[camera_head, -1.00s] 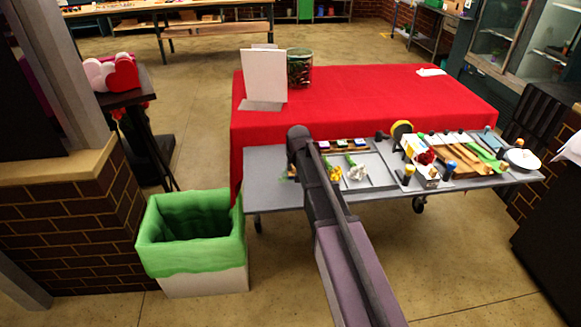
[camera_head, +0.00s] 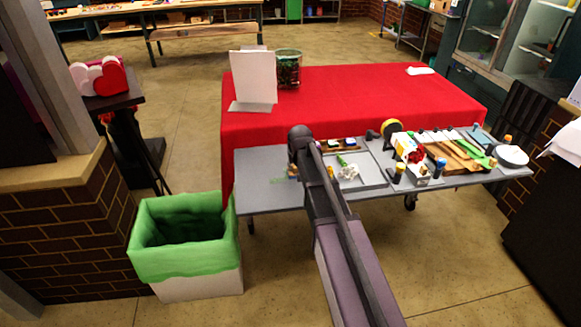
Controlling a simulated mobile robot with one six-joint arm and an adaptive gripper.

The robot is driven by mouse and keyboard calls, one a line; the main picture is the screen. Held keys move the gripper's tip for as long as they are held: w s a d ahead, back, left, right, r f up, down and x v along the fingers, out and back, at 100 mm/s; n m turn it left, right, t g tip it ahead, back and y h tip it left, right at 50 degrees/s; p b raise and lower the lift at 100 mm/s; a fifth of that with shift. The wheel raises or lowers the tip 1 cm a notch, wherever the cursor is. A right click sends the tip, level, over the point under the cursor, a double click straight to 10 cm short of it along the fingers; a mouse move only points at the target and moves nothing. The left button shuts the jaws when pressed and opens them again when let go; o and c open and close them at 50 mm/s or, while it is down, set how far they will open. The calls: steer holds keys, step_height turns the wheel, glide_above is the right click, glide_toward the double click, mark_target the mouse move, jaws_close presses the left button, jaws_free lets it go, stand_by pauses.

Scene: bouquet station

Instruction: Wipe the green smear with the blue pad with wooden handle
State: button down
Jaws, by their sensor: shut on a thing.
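The green smear (camera_head: 279,181) is a faint patch on the grey metal table (camera_head: 255,197), left of my arm. My gripper (camera_head: 296,163) is mostly hidden behind my own dark arm, low over the table beside the smear. It is shut on what looks like the blue pad with wooden handle (camera_head: 292,173), of which only a small tan and blue bit shows at the arm's left edge. Whether the pad touches the table cannot be told.
A tray (camera_head: 375,182) with flowers lies right of my arm, with a white box (camera_head: 408,149) and several tools beyond. A red-covered table (camera_head: 350,95) stands behind. A green-lined bin (camera_head: 190,262) stands at the front left. The table's left end is bare.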

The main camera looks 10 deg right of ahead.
steer(key=shift+d, duration=0.3)
steer(key=shift+s, duration=0.1)
steer(key=shift+s, duration=0.6)
steer(key=shift+a, duration=0.2)
steer(key=shift+a, duration=1.75)
steer(key=shift+a, duration=1.9)
